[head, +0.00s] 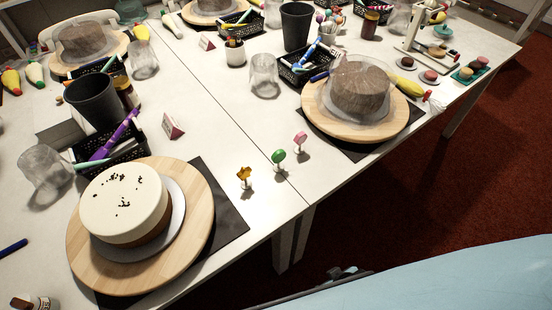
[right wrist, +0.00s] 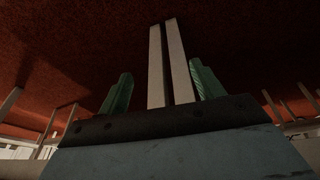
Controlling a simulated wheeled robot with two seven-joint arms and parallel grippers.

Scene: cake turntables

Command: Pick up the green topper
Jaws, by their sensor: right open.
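The green topper (head: 278,156) stands upright on a small white base near the front edge of the white table, in the head view. It is between a yellow-orange topper (head: 244,174) on its left and a pink topper (head: 300,139) on its right. My right gripper (right wrist: 161,70) shows in the right wrist view, its two green fingers wide apart with nothing held. That view shows red carpet and pale table legs, with no topper. My left gripper is in neither view.
A white cake (head: 124,203) sits on a wooden turntable (head: 198,232) at left. A brown cake under a clear cover stands on another turntable (head: 390,131) at right. Cups and black baskets (head: 306,66) crowd behind. The tabletop right around the toppers is clear.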

